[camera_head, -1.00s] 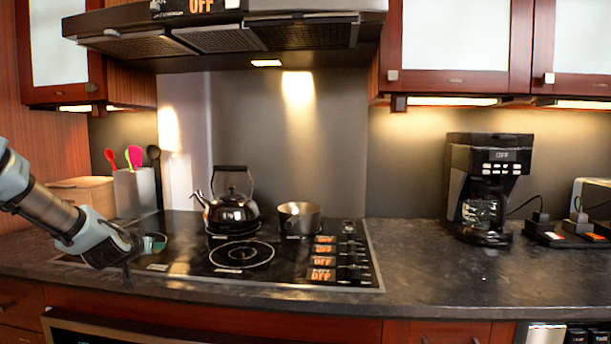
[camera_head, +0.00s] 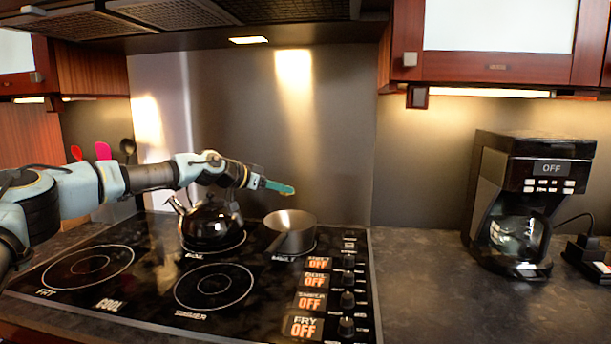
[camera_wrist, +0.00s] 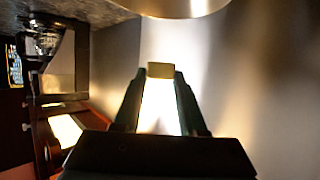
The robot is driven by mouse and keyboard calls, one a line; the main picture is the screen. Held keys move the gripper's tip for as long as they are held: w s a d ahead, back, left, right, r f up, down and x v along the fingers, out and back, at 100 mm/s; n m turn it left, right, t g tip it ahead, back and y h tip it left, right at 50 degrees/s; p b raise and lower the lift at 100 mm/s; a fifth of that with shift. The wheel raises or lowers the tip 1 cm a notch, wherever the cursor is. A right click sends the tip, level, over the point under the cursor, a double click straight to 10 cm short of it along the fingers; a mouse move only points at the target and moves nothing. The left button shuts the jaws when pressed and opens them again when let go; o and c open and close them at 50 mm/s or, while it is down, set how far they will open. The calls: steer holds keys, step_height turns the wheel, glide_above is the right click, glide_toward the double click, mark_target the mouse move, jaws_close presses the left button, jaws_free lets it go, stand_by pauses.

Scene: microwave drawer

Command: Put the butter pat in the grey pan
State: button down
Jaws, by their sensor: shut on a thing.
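The grey pan (camera_head: 290,236) sits on the back right burner of the stove. Part of its pale metal side also shows at the top edge of the wrist view (camera_wrist: 182,6). My gripper (camera_head: 280,187) is in the air above the pan, slightly to its left, with its green fingers pointing right. In the wrist view my gripper (camera_wrist: 161,88) is shut on the butter pat (camera_wrist: 161,70), a small yellow block between the fingertips. The butter pat cannot be clearly made out in the head view.
A black kettle (camera_head: 211,224) stands left of the pan, under my arm. The stove's front burners (camera_head: 214,287) are bare. A coffee maker (camera_head: 528,200) stands on the counter at right. The range hood (camera_head: 180,14) hangs above.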

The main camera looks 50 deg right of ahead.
steer(key=shift+d+r, duration=0.1)
steer(key=shift+d, duration=0.45)
steer(key=shift+s+f+b, duration=0.1)
steer(key=shift+f+b, duration=0.95)
steer(key=shift+f, duration=4.4)
steer(key=shift+c, duration=1.9)
jaws_free()
